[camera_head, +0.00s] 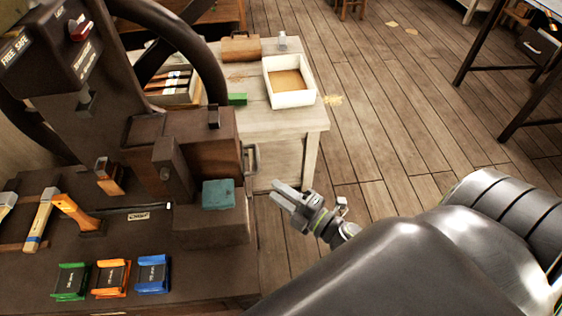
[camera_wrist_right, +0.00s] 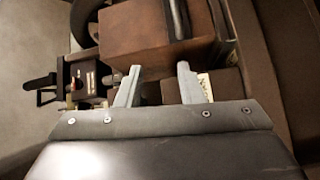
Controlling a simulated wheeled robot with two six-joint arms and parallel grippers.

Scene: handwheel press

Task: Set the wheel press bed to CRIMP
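The press (camera_head: 150,130) stands at the left of the head view, dark brown, with a large black handwheel (camera_head: 215,75) at its top. A teal block (camera_head: 218,193) sits on the low block at its front right. A small light label plate (camera_head: 139,216) lies on the base; its lettering is too small to read surely. The right wrist view shows the open fingers (camera_wrist_right: 157,84) before brown press parts. My left gripper is out of view.
Green (camera_head: 70,281), orange (camera_head: 111,278) and blue (camera_head: 153,274) holders line the bench front. Wooden-handled tools (camera_head: 42,220) lie at left. Floor at right is mostly open.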

